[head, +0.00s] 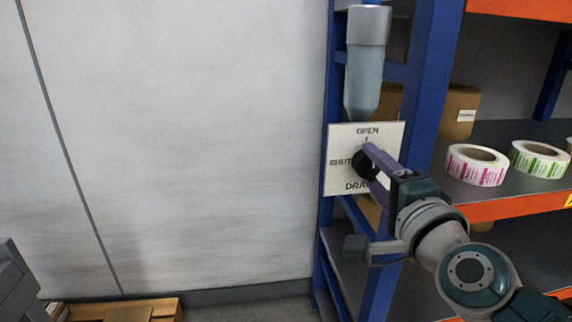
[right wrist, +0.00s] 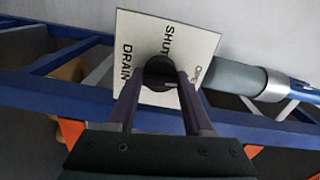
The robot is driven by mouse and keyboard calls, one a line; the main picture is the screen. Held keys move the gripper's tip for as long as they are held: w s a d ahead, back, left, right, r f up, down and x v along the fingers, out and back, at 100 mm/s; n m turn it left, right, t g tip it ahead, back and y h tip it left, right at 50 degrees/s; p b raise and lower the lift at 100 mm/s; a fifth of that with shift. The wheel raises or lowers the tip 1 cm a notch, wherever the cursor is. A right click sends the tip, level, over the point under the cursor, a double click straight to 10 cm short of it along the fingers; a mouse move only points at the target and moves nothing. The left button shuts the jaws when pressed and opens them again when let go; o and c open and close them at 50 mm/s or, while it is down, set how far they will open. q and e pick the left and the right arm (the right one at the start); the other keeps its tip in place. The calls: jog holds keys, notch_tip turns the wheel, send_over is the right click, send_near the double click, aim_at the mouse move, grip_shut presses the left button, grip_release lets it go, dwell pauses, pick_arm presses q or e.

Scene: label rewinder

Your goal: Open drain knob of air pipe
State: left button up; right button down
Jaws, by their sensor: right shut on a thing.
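The black drain knob (head: 364,165) sits at the middle of a white sign plate (head: 343,140) marked OPEN, SHUT and DRAIN. The knob also shows in the right wrist view (right wrist: 160,74), between my two fingers. The grey air pipe (head: 364,80) comes down to the top of the plate, on a blue upright. My right gripper (head: 368,163) reaches in from the lower right and is shut on the knob. Its fingers cover part of the knob and lettering, so I cannot tell which way the knob points. My left gripper is not in view.
Blue shelf uprights (head: 425,80) stand right beside the plate. A bare grey wall (head: 180,150) fills the left. Wooden crate parts (head: 110,309) lie on the floor at lower left.

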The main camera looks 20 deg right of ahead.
jog(key=shift+m, duration=0.7)
jog(key=shift+c, duration=1.5)
grip_release()
jog(key=shift+s+a, duration=0.1)
jog(key=shift+s, duration=0.3)
jog(key=v, duration=0.9)
